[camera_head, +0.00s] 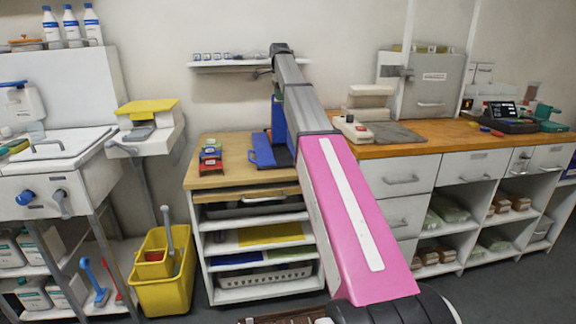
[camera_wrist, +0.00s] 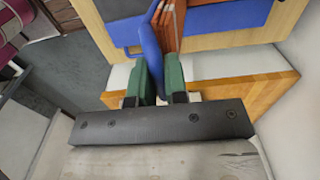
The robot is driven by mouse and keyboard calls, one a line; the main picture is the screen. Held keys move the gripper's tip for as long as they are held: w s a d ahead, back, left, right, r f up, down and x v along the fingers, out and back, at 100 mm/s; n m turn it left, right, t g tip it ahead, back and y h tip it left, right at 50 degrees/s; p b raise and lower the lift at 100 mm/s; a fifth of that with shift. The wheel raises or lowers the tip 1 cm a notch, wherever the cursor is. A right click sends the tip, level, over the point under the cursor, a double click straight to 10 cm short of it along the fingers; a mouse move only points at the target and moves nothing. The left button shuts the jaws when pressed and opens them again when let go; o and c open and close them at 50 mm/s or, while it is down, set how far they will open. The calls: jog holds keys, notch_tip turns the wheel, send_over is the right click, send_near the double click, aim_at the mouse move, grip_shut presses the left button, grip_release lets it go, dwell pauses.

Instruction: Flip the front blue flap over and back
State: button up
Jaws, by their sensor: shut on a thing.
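A blue panel (camera_wrist: 150,45), the flap, runs between the green-tipped fingers of my gripper (camera_wrist: 156,80) in the wrist view. The gripper is shut on it, and the panel is seen nearly edge-on. Reddish-brown slats (camera_wrist: 171,25) lie right beside it, with another flat blue piece (camera_wrist: 228,16) to their right. In the head view a blue piece with a cut-out (camera_head: 262,150) sits on the wooden worktop, and a blue upright part (camera_head: 278,117) stands behind it. My arm covers the right side of both and hides the gripper there.
Small red, blue and dark items (camera_head: 210,156) sit on the worktop (camera_head: 213,180) to the left. A white and red device (camera_head: 353,129) and a grey mat (camera_head: 395,133) are to the right. A wall shelf (camera_head: 225,64) hangs above, near my arm.

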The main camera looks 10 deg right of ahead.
jog(key=w, duration=0.7)
jog(key=shift+w+r, duration=0.2)
jog(key=shift+w, duration=0.1)
jog(key=shift+w+f, duration=0.2)
jog(key=shift+w, duration=0.65)
jog(key=shift+w+f, duration=0.2)
jog(key=shift+w, duration=0.65)
jog(key=shift+w+f, duration=0.2)
jog(key=shift+w, duration=0.65)
